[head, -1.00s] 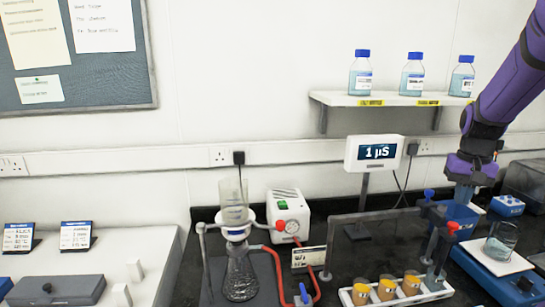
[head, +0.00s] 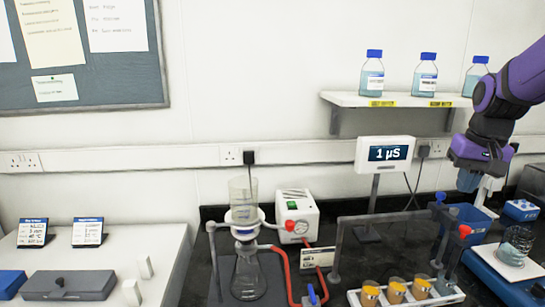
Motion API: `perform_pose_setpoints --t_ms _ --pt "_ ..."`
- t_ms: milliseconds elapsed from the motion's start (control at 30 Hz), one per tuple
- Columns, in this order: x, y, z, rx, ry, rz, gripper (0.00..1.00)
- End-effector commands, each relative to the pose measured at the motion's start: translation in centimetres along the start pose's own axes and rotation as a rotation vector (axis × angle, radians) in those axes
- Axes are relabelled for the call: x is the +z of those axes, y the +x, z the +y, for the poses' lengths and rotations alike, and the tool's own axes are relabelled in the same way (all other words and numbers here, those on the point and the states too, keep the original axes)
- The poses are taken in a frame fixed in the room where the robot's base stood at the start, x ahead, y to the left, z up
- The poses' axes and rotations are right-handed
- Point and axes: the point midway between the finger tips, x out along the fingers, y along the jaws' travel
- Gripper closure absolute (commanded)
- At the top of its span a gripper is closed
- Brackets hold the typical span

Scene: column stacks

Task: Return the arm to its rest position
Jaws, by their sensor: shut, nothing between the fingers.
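My gripper (head: 468,180) is at the right of the head view, at the end of my purple arm. It points down and is shut, with nothing held. It hangs above and in front of a blue container (head: 466,218), with the shelf to its upper left. The fingertips are small and partly blurred in this view.
A shelf (head: 395,99) with blue-capped bottles is on the wall. A display (head: 385,153) reads 1 µS. Below are a filter flask (head: 248,275), a pump (head: 297,215), several orange-filled cups (head: 396,290) and a beaker (head: 515,246). A grey bar frame (head: 385,217) stands on the dark bench.

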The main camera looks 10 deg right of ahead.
Motion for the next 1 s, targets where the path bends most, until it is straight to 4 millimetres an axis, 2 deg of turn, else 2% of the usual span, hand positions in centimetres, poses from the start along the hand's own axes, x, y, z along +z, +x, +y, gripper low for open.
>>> perform_pose_setpoints --t_ms 100,300,600,800,1000 --pt "3.0 -2.0 -2.3 -0.023 -0.066 0.054 1.0" --pt "8.0 -4.3 -5.2 -0.047 -0.172 0.139 1.0" --pt "15.6 -6.0 -7.8 -0.061 -0.316 0.266 1.0" --pt "18.4 -6.1 -8.3 -0.06 -0.37 0.318 1.0" --pt "19.1 -6.1 -8.4 -0.059 -0.382 0.329 1.0"
